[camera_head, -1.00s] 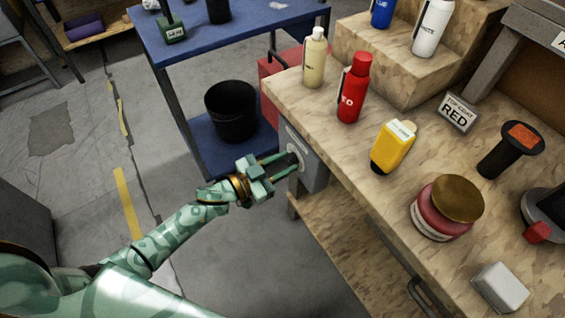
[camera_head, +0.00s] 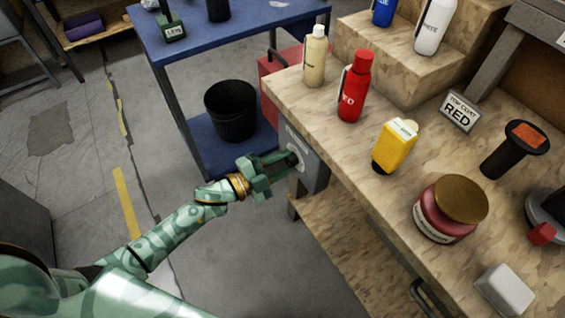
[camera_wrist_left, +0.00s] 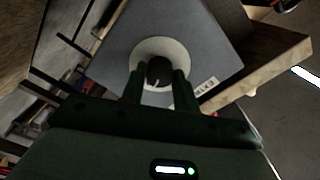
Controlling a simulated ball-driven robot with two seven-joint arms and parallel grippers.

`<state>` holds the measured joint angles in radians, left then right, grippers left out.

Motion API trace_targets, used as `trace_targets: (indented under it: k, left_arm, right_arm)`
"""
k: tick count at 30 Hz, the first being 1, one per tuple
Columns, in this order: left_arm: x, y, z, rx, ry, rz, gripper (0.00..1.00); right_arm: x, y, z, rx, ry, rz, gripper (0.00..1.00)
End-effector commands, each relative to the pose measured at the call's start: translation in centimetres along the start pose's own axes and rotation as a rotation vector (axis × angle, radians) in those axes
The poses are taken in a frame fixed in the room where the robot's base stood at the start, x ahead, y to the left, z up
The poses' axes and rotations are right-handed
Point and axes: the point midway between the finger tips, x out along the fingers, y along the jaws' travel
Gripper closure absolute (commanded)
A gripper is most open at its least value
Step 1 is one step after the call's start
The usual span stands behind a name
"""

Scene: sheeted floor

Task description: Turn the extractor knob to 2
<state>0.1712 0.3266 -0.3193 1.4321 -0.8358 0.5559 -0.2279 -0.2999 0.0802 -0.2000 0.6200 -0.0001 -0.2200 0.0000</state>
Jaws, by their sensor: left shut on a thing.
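The extractor knob (camera_wrist_left: 159,71) is dark and round with a light pointer mark. It sits on a pale round dial (camera_wrist_left: 176,48) on a grey box (camera_wrist_left: 120,38) with a partly visible label. In the head view the grey box (camera_head: 316,172) is fixed to the left end of the workbench. My left gripper (camera_head: 290,162) reaches it from the left, and its fingers hide most of the knob there. In the left wrist view the left gripper (camera_wrist_left: 160,88) has its two fingers on either side of the knob, shut on it. The dial's numbers cannot be read. My right gripper is not in view.
The wooden workbench (camera_head: 300,95) carries a red bottle (camera_head: 352,92), a cream bottle (camera_head: 314,60), a yellow container (camera_head: 395,148) and a red jar (camera_head: 440,220). A blue table (camera_head: 240,40) with a black bucket (camera_head: 230,112) on its lower shelf stands behind. Floor at left is clear.

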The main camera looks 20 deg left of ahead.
Motion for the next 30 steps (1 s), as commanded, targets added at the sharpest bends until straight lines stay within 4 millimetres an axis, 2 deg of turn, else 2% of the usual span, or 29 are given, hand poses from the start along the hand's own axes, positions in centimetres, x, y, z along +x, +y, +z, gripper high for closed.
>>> trace_targets:
  k: [9,25,26,27,28,30]
  left_arm:
    - [-0.04,0.11,0.01,0.118,0.0,0.002,0.93]
    - [-0.05,0.12,-0.01,0.141,0.0,0.003,0.93]
    - [-0.05,0.13,-0.01,0.141,0.0,0.003,0.67]
    - [-0.05,0.12,-0.01,0.141,0.0,0.003,0.56]
    - [-0.05,0.12,-0.01,0.141,0.0,0.003,0.48]
    - [-0.04,0.09,0.0,0.141,0.0,0.002,0.48]
  right_arm:
    - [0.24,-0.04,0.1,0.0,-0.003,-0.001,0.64]
    - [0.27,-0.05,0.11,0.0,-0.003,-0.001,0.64]
    - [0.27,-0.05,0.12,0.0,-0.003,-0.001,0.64]
    - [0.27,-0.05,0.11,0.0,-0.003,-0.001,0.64]
    - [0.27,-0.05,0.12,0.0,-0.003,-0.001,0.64]
    - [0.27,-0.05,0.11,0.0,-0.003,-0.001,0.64]
